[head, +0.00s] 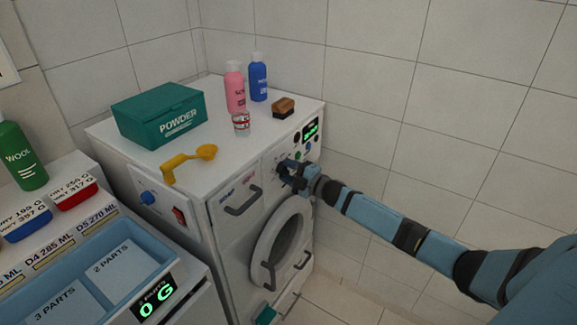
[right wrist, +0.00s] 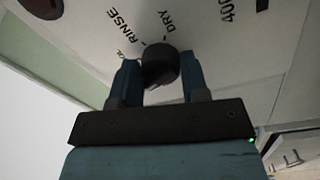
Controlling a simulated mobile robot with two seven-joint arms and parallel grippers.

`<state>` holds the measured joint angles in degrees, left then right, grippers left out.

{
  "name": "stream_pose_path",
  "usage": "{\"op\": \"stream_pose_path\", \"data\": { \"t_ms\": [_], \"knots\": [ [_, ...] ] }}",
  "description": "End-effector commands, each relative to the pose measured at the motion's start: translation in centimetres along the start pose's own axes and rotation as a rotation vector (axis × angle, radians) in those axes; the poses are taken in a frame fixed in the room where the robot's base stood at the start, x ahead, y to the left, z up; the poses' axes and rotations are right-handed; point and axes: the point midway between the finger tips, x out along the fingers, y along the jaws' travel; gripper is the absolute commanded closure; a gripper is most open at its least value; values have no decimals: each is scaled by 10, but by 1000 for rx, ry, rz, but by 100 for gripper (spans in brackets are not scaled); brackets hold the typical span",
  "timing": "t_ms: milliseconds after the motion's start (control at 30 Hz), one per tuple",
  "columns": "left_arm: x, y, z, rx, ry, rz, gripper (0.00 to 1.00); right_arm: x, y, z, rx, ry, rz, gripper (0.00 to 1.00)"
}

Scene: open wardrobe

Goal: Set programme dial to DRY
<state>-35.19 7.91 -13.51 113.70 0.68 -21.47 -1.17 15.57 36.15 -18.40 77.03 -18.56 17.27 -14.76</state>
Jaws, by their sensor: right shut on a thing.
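The programme dial (right wrist: 161,64) is a dark round knob on the white panel of the washing machine (head: 240,215). In the right wrist view it sits between the two fingers of my right gripper (right wrist: 160,82), which is shut on it. The printed words RINSE (right wrist: 124,27) and DRY (right wrist: 168,20) stand around the knob, with part of another label at its left. I cannot tell which mark the knob points to. In the head view my right gripper (head: 285,172) is at the machine's upper front and covers the dial. My left gripper is not in view.
On the machine's top stand a green powder box (head: 160,115), a yellow scoop (head: 188,162), a pink bottle (head: 235,88), a blue bottle (head: 258,78), a small clear bottle (head: 241,123) and a brush (head: 283,107). A lit display (head: 311,129) is right of the gripper. A tiled wall bounds the right.

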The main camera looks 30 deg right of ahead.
Motion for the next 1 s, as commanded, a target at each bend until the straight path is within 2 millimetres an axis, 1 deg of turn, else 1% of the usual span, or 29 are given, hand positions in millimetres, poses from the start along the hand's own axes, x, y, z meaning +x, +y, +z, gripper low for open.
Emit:
{"op": "stream_pose_path", "data": {
  "t_ms": [33,500,800,1000],
  "knots": [
    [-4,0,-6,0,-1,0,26,0,3,-1,45,-4,-1,82],
    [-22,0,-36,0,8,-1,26,0,1,-2,490,-33,-2,82],
    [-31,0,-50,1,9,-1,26,0,1,-3,774,-51,-2,82],
    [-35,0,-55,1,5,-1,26,0,0,-3,963,-65,-3,82]
  ]
}}
